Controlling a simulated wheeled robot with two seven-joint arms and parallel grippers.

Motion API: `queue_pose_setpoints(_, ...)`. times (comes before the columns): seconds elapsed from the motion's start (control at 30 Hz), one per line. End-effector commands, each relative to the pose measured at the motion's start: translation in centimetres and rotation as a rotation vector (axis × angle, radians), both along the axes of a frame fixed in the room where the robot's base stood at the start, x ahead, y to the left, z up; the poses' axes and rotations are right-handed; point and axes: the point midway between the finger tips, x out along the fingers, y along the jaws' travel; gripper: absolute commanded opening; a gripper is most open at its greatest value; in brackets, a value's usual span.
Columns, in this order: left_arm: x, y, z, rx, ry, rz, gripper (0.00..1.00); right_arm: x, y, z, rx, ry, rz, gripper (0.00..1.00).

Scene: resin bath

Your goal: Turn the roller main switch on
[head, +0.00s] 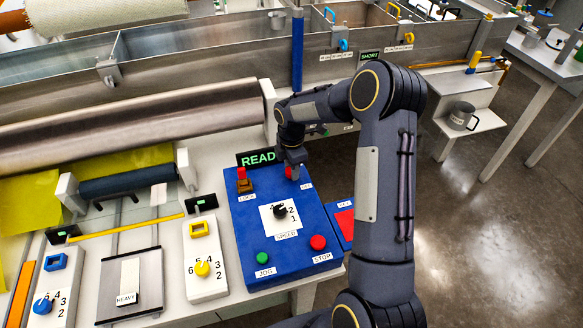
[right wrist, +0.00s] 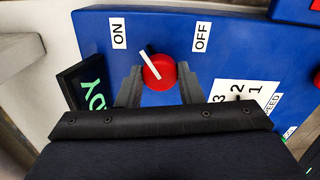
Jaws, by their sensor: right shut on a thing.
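The roller main switch is a red round knob with a white pointer (right wrist: 158,72) on the blue control box (head: 247,214). In the right wrist view its pointer leans up and left, towards the ON label (right wrist: 118,33) and away from the OFF label (right wrist: 201,37). My right gripper (head: 291,168) is at the knob, at the top right of the box in the head view. Its two fingers (right wrist: 160,92) are shut on the knob's sides. In the head view the gripper hides part of the knob. My left gripper is not in view.
The box also carries a green READY display (head: 258,158), a red-and-brown lock switch (head: 244,181), a black speed dial (head: 280,211), a green JOG button (head: 262,258) and a red STOP button (head: 318,242). A large metal roller (head: 130,120) lies behind, left of my arm.

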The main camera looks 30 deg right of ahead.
Motion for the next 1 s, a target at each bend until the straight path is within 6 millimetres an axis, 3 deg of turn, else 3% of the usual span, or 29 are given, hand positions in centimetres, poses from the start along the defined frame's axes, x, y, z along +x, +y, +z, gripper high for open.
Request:
queue_pose_setpoints(0.33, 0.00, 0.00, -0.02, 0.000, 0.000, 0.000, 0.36, 0.04, -0.05, 0.06, 0.000, -0.002, 0.126, 0.11)
queue_pose_setpoints(0.87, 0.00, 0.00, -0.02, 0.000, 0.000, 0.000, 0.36, 0.05, -0.06, 0.07, -0.001, -0.002, 0.147, 0.11)
queue_pose_setpoints(0.9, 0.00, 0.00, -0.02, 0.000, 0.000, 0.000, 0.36, 0.05, -0.06, 0.07, -0.001, -0.002, 0.147, 0.39)
queue_pose_setpoints(1.0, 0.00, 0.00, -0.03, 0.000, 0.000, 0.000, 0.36, 0.05, -0.04, 0.05, -0.001, -0.001, 0.146, 0.52)
